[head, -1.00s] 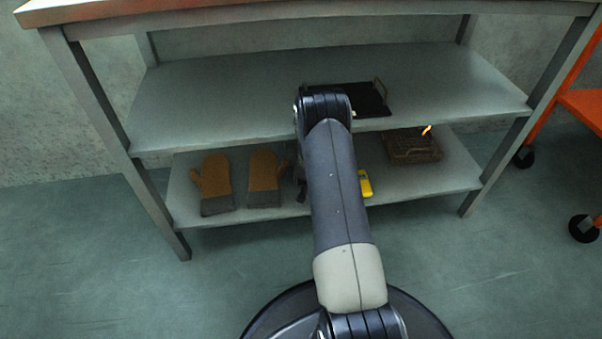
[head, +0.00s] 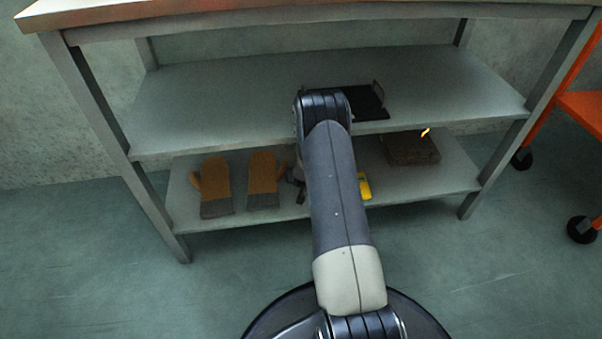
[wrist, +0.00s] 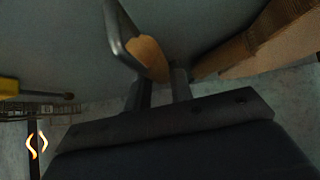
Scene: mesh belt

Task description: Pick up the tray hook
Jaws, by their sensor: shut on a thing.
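My gripper (wrist: 160,88) is at the lower middle of the wrist view. Its dark fingers are shut on the tray hook (wrist: 150,57), of which a wood-coloured part shows between and beyond the fingertips. A dark grey bar runs up and left beside it; I cannot tell whether it belongs to the hook. In the head view my arm hides most of the gripper and the hook, at the lower shelf (head: 325,205).
Two brown mitts (head: 262,182) lie left of my arm on the lower shelf. A yellow-handled tool (head: 365,187) and a brown basket (head: 412,150) are right of it. A black tray (head: 368,102) lies on the upper shelf (head: 215,100), close overhead. An orange cart (head: 582,105) stands right.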

